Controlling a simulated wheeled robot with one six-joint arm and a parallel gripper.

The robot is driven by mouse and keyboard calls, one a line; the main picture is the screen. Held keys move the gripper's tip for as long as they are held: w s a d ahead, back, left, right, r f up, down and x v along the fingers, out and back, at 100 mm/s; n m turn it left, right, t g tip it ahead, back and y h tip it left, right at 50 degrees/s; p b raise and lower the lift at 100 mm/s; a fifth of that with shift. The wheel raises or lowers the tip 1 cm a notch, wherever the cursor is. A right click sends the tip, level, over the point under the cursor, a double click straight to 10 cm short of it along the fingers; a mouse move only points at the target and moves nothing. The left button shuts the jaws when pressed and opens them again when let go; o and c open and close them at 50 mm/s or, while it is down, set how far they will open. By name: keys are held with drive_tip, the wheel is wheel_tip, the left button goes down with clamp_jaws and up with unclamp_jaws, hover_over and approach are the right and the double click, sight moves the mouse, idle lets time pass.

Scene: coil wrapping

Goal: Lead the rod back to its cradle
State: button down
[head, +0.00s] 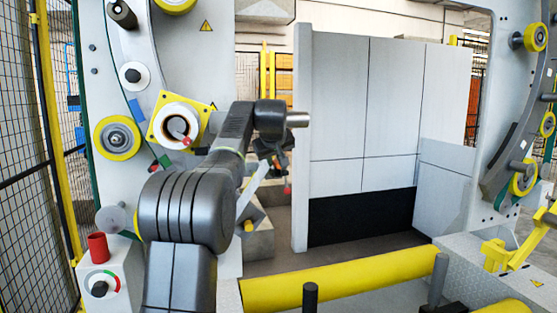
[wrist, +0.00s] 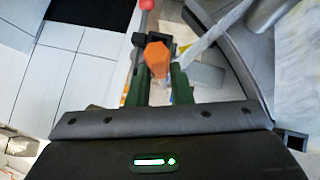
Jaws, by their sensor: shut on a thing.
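My gripper (wrist: 160,88) shows in the wrist view with its two green fingers shut on the rod, whose orange six-sided end (wrist: 157,55) faces the camera. A red ball tip (wrist: 146,4) shows beyond it at the top. In the head view my gripper (head: 274,152) is partly hidden by my wrist, and the rod's red tip (head: 287,190) hangs below it in the air. A pale strip (wrist: 222,24) runs close beside the rod; I cannot tell whether they touch. I cannot tell for certain which fixture is the cradle.
A red cup (head: 97,247) stands on a control box at the left. A yellow bracket (head: 497,255) stands at the right. The ring machine with yellow rollers (head: 117,138) flanks my arm. A long yellow roller (head: 340,279) crosses in front. Grey panels (head: 385,100) stand behind.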

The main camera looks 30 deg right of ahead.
drive_tip(key=a, duration=0.1)
drive_tip(key=w+a, duration=0.1)
drive_tip(key=a, duration=0.1)
drive_tip(key=shift+a+r, duration=0.2)
idle(0.6)
drive_tip(key=shift+f, duration=0.1)
drive_tip(key=w+a+f+b, duration=0.1)
drive_tip(key=a+f+b, duration=0.2)
drive_tip(key=f+b, duration=0.3)
wheel_tip(320, 180, down, 3)
drive_tip(key=shift+a, duration=0.2)
idle(0.9)
drive_tip(key=shift+w+p, duration=0.1)
drive_tip(key=shift+p, duration=0.35)
idle(0.4)
